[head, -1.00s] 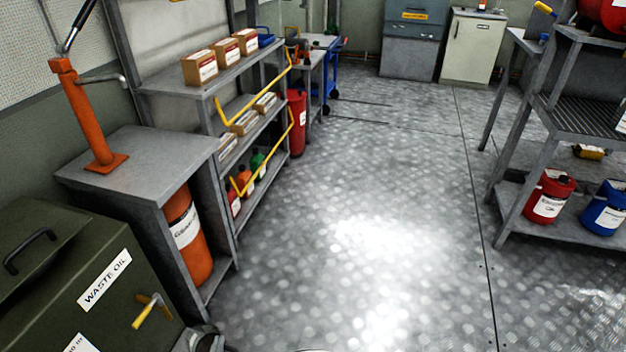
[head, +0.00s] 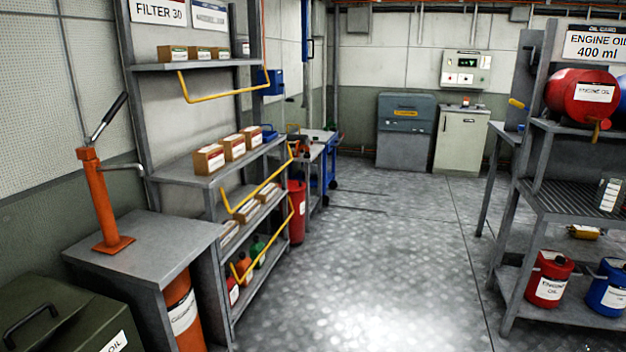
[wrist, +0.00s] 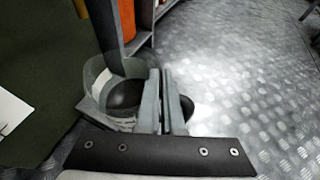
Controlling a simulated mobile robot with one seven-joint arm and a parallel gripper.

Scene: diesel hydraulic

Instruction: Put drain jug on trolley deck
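The drain jug (wrist: 97,78) is a clear, open container with a white label low on its side, in the wrist view beside a dark green surface. My gripper (wrist: 163,75) has its two grey fingers nearly together at the jug's right side. They appear closed on a thin part of the jug, probably its handle, though the contact is partly hidden by the fingers. Neither jug nor gripper shows in the head view now. A blue-framed trolley (head: 330,165) stands at the back left in the head view; its deck (head: 320,134) is small and partly hidden by the bench.
The green waste oil tank (head: 60,310) and a grey stand with an orange pump (head: 100,200) are at left. A filter shelf (head: 180,172) with yellow rails and a red bin (head: 297,210) follow. An oil rack (head: 535,200) stands right. The middle floor (head: 400,240) is clear.

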